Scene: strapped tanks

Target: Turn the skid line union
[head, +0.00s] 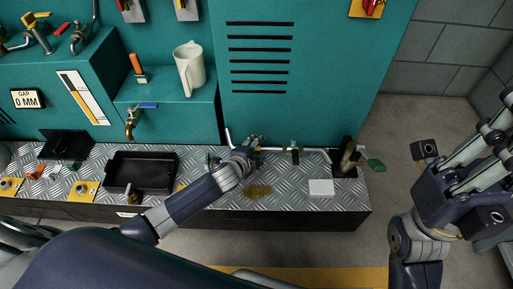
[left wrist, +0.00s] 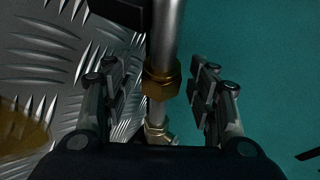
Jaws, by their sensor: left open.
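The skid line is a silver pipe (head: 312,150) running low along the back of the tread-plate deck. Its brass union nut (left wrist: 161,80) shows in the left wrist view, with a second brass fitting (left wrist: 158,130) below it on the same line. My left gripper (head: 249,146) is at the pipe in the head view and hides the union there. In the left wrist view its jaws (left wrist: 160,85) are open, one finger on each side of the nut, with visible gaps. My right gripper (head: 488,135) is at the right edge, away from the deck; its finger opening is unclear.
The tread-plate deck (head: 221,202) carries a black tray (head: 112,170), a white block (head: 321,188) and a brownish stain (head: 257,191). A green-handled valve (head: 374,165) stands at its right end. A teal cabinet (head: 300,110) rises close behind the pipe. A pitcher (head: 190,72) stands on a ledge.

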